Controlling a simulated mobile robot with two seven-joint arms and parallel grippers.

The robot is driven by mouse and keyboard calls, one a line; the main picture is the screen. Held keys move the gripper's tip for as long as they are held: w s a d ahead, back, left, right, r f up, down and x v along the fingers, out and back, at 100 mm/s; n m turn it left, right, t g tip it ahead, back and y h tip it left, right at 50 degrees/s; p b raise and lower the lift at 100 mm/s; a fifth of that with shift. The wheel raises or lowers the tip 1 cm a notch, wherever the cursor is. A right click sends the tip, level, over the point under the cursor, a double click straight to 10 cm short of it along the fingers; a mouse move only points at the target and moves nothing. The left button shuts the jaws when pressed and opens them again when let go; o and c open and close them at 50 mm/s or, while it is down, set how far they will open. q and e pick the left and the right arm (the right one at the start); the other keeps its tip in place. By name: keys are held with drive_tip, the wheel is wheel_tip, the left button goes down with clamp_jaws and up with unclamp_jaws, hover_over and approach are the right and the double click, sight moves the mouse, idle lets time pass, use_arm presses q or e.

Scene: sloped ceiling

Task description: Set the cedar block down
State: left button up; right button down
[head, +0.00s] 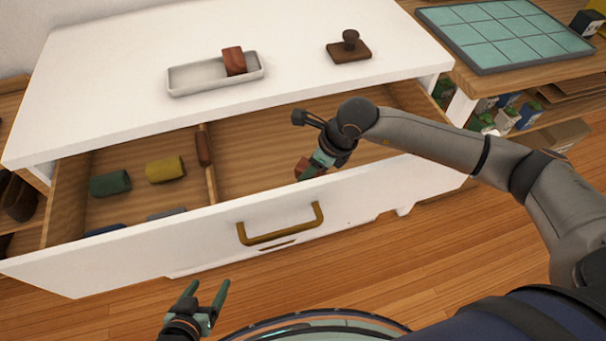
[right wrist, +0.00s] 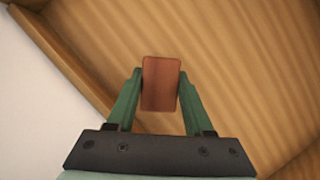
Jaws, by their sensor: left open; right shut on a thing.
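My right gripper (head: 308,171) is shut on a reddish-brown block, which I take as the cedar block (head: 302,165). They are at the right compartment of the open drawer (head: 260,135), near its front wall. In the right wrist view the block (right wrist: 161,84) sits between the two green fingers of the right gripper (right wrist: 160,95), with the wooden drawer floor behind it. I cannot tell whether the block touches the floor. My left gripper (head: 208,294) is open and empty, low in front of the drawer.
The left compartment holds a green block (head: 110,183), a yellow block (head: 165,169) and others partly hidden by the front. A brown piece (head: 203,149) is at the divider. A white tray (head: 190,78) with a red-brown block (head: 234,61) and a stamp (head: 349,48) stand on top.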

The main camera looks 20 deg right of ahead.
drive_tip(key=shift+f, duration=2.1)
drive_tip(key=shift+f, duration=0.1)
drive_tip(key=shift+c, duration=1.5)
unclamp_jaws()
drive_tip(key=v, duration=1.2)
drive_tip(key=shift+p, duration=0.4)
drive_tip(key=shift+w+a, duration=0.1)
